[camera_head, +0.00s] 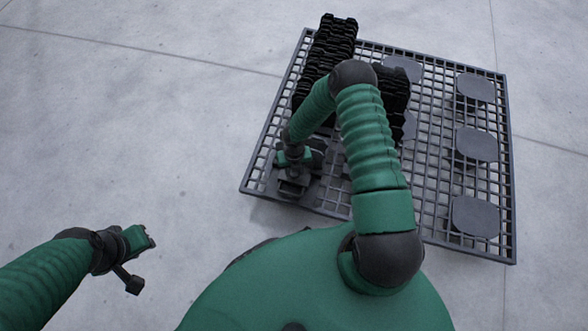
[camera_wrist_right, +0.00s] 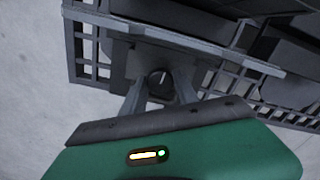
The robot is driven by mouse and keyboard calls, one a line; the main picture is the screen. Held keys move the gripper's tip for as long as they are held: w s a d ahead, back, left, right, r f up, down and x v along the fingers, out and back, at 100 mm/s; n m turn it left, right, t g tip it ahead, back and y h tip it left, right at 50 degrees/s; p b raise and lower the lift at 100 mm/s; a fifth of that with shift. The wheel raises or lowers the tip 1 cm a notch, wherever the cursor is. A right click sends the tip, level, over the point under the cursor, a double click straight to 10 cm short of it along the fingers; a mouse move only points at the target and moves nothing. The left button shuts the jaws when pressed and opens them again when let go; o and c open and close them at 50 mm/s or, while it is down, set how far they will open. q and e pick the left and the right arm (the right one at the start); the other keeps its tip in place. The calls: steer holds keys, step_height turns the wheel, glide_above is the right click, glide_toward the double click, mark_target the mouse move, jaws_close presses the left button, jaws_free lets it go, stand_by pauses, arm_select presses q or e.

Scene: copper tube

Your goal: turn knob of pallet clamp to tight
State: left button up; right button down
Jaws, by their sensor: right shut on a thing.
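The pallet clamp (camera_head: 289,190) sits at the near left edge of the grey grid pallet (camera_head: 425,205). My right gripper (camera_head: 293,172) reaches down over it, and the hand hides much of the clamp. In the right wrist view the clamp's small dark round knob (camera_wrist_right: 160,79) lies between the two fingers (camera_wrist_right: 160,92) of my right gripper. The fingers are shut on the knob. The exact contact is partly hidden by the hand. My left gripper (camera_head: 148,243) hangs over bare floor at the left, away from the pallet.
Black ribbed stacks (camera_head: 333,48) stand on the pallet's left part, beside my right arm. Several flat grey pads (camera_head: 474,216) lie on the pallet's right side. Bare concrete floor (camera_head: 120,130) lies clear at the left.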

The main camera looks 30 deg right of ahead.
steer(key=m+p, duration=0.1)
steer(key=m, duration=0.3)
steer(key=shift+r+p, duration=0.1)
steer(key=shift+p, duration=0.3)
steer(key=m+p, duration=0.1)
steer(key=m, duration=0.3)
steer(key=shift+s+m, duration=0.1)
steer(key=shift+m, duration=0.2)
steer(key=m+p, duration=0.1)
steer(key=m, duration=0.3)
steer(key=shift+m, duration=0.3)
steer(key=m+p, duration=0.1)
steer(key=m, duration=0.3)
steer(key=shift+m, duration=0.3)
steer(key=m, duration=0.3)
steer(key=shift+m, duration=0.3)
steer(key=m, duration=0.4)
steer(key=shift+a+p, duration=0.1)
steer(key=shift+p, duration=0.25)
steer(key=m, duration=0.9)
steer(key=shift+m, duration=0.3)
